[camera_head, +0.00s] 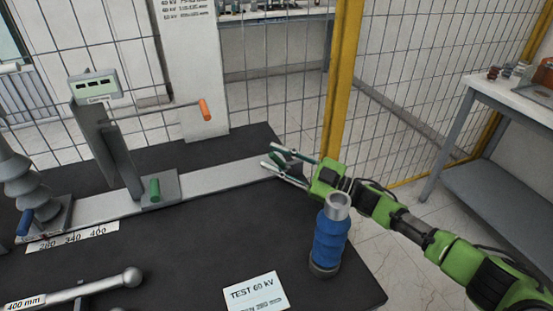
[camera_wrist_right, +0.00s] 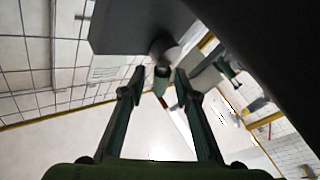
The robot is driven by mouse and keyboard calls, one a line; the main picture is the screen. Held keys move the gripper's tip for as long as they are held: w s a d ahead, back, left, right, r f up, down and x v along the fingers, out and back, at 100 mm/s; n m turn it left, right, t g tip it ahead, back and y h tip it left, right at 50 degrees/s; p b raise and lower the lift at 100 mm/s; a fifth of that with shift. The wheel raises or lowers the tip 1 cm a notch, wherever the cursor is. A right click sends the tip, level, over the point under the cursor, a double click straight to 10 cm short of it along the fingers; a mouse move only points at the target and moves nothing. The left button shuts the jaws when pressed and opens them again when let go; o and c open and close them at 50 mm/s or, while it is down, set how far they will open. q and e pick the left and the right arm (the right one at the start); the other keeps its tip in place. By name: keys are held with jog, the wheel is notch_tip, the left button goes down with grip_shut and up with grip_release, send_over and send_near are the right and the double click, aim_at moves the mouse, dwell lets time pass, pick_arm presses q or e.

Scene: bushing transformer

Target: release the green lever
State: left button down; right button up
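The green lever (camera_head: 154,190) stands upright on the grey base plate of the carriage (camera_head: 122,160), on the long grey rail (camera_head: 225,175). My right gripper (camera_head: 268,157) is at the right end of this rail, to the right of the lever and apart from it. Its two fingers point left and are spread, with nothing seen held. In the right wrist view the open fingertips (camera_wrist_right: 158,82) show with a small grey and dark green cylindrical part (camera_wrist_right: 162,75) beyond or between them; I cannot tell whether they touch it. My left gripper is not in view.
A blue cylinder with a grey top (camera_head: 330,238) stands below my right arm. An orange-tipped rod (camera_head: 204,110) sticks out above the rail. A blue handle (camera_head: 25,222) is at the left. A yellow post (camera_head: 340,80) and mesh fence stand behind the black table (camera_head: 190,255).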

jog(key=v, duration=1.2)
